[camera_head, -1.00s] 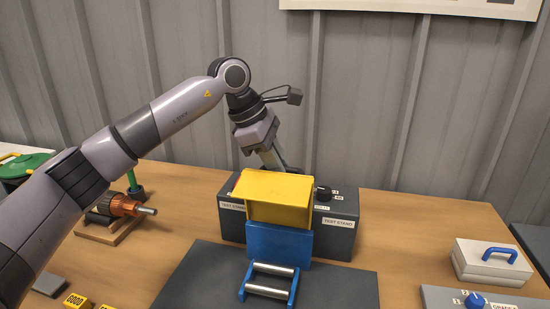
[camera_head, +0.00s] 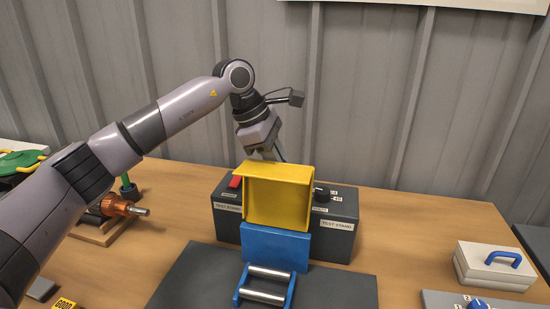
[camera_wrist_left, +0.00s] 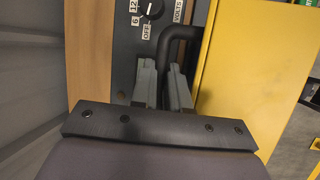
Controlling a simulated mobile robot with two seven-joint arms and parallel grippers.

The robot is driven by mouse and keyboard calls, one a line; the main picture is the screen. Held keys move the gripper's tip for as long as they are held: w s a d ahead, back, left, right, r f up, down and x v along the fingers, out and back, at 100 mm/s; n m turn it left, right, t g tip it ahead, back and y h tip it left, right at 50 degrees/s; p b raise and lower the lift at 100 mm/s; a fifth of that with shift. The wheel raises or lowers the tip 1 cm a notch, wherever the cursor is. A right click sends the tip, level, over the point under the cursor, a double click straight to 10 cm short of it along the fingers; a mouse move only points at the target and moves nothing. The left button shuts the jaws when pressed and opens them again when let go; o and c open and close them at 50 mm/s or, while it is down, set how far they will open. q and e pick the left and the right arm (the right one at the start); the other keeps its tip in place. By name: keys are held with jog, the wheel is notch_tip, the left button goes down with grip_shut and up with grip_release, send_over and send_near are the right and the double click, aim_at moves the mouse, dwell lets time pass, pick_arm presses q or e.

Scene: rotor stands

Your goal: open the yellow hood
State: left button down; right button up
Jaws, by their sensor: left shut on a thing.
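The yellow hood (camera_head: 279,197) stands raised, nearly upright, above the blue block (camera_head: 275,246) at the front of the dark test stand (camera_head: 338,232). Its open inner side faces the head camera. My left gripper (camera_head: 274,156) is behind the hood's top edge, its fingertips mostly hidden there. In the left wrist view the gripper (camera_wrist_left: 163,85) is shut on a black bent handle (camera_wrist_left: 180,36) beside the yellow hood (camera_wrist_left: 258,65). My right gripper is not in view.
A red switch (camera_head: 235,182) and a black knob (camera_head: 321,195) sit on the stand. Two metal rollers in a blue frame (camera_head: 238,297) lie in front on a dark mat (camera_head: 190,280). An orange rotor (camera_head: 117,206) is at left, a white case (camera_head: 494,266) at right.

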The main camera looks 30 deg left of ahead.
pick_arm(q)
jog(key=shift+w+a+f, duration=0.15)
jog(key=shift+w+a, duration=0.25)
jog(key=shift+w, duration=0.1)
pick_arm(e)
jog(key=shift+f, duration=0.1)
pick_arm(q)
jog(key=c, duration=1.2)
grip_release()
jog(key=shift+w, duration=0.2)
jog(key=shift+c, duration=0.2)
jog(key=shift+o, duration=0.6)
jog(key=shift+w+f, duration=0.15)
jog(key=shift+f, duration=0.15)
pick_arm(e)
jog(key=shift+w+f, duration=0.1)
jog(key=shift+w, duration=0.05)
pick_arm(q)
jog(key=shift+d+f, duration=0.1)
jog(key=shift+w, duration=0.2)
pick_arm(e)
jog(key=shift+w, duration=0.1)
pick_arm(q)
jog(key=shift+r, duration=0.25)
